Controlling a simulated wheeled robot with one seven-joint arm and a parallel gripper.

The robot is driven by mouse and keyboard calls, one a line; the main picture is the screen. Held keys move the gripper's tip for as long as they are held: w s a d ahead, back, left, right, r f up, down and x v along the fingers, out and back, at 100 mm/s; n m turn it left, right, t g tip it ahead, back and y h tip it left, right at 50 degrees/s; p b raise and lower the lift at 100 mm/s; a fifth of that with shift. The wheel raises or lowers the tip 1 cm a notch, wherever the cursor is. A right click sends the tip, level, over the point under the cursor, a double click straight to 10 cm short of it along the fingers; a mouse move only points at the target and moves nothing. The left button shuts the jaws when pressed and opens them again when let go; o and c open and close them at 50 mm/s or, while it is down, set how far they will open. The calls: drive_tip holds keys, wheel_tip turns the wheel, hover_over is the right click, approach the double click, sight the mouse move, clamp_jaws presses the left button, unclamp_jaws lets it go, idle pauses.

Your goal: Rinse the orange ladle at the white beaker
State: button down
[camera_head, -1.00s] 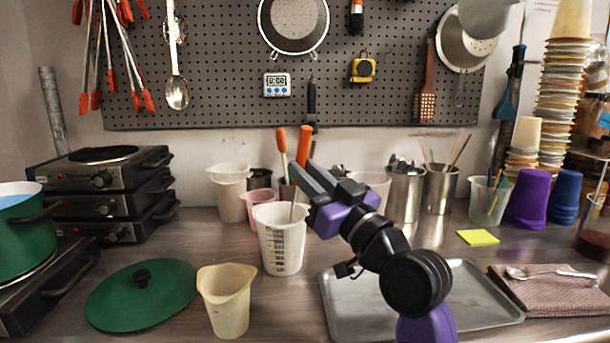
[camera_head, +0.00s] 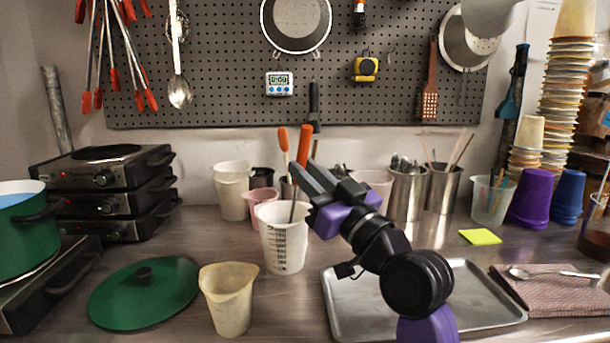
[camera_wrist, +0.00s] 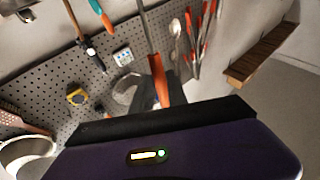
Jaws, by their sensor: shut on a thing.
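The orange ladle's handle (camera_head: 304,145) stands up out of my gripper (camera_head: 303,172), near upright with a slight tilt. In the head view its metal shaft drops into the white beaker (camera_head: 284,245), a marked measuring beaker on the counter. The ladle's bowl is hidden inside the beaker. My gripper is shut on the ladle above the beaker's right rim. In the wrist view the orange handle (camera_wrist: 159,80) shows just beyond the dark gripper edge.
A cream beaker (camera_head: 229,302) and a green lid (camera_head: 143,293) lie to the left front. A metal tray (camera_head: 480,305) lies under my arm. Cups and utensil pots (camera_head: 406,195) stand behind. A yellow note (camera_head: 480,237) lies on clear counter at right.

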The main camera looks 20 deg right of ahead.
drive_tip(key=shift+w+d, duration=0.15)
drive_tip(key=shift+d, duration=0.2)
drive_tip(key=shift+s+a, duration=0.35)
drive_tip(key=shift+a, duration=0.4)
drive_tip(key=shift+d, duration=0.1)
drive_tip(key=shift+w+d, duration=0.35)
drive_tip(key=shift+d, duration=0.3)
drive_tip(key=shift+a, duration=0.1)
drive_tip(key=shift+s+a, duration=0.35)
drive_tip(key=shift+a, duration=0.3)
